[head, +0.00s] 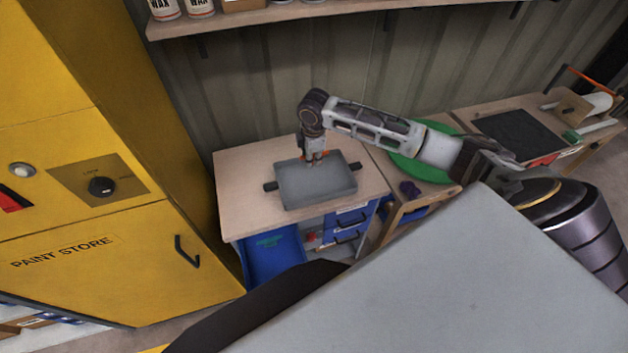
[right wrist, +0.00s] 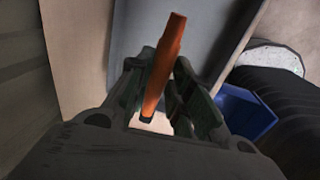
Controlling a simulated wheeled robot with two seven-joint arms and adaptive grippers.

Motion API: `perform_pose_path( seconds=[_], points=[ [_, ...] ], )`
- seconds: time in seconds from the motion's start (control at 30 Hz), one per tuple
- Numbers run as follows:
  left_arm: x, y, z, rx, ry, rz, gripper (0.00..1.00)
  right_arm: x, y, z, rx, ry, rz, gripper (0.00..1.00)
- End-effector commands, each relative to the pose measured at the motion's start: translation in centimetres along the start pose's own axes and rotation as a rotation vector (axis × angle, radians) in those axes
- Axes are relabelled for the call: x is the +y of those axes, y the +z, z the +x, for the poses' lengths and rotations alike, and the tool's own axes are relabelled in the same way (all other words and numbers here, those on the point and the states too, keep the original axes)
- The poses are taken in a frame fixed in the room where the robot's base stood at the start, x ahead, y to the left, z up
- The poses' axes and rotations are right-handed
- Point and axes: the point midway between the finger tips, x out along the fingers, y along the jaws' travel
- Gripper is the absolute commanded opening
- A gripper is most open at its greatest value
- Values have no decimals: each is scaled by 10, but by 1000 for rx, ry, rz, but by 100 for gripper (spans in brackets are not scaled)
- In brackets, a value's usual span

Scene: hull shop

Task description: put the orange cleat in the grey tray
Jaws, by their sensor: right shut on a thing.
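The grey tray (head: 318,193) lies on the wooden bench, with a dark handle at its left end and another at its right. My right gripper (head: 316,163) points down over the far part of the tray. In the right wrist view the orange cleat (right wrist: 163,65) is between the fingers of my right gripper (right wrist: 155,95), which is shut on it. The grey tray (right wrist: 190,25) shows behind the cleat in that view. I cannot tell how high the cleat is above the tray floor. In the head view the cleat is mostly hidden by the gripper. My left gripper is not in view.
The wooden bench (head: 240,185) has bare room left of the tray. A yellow paint store cabinet (head: 100,240) stands close on the left. A green disc (head: 425,165) lies on the bench to the right. A blue bin (head: 272,258) is below the bench top.

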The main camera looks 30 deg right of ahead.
Motion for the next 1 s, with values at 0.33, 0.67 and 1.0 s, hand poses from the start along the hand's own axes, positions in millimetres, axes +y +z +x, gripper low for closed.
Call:
perform_pose_path(
  seconds=[0.33,0.67,1.0],
  points=[
    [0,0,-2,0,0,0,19,-6,0,31,-1,-4,0,0],
    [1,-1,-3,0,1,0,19,-10,0,61,0,-1,0,0],
    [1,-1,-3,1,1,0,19,-10,0,63,0,0,0,0]
  ],
)
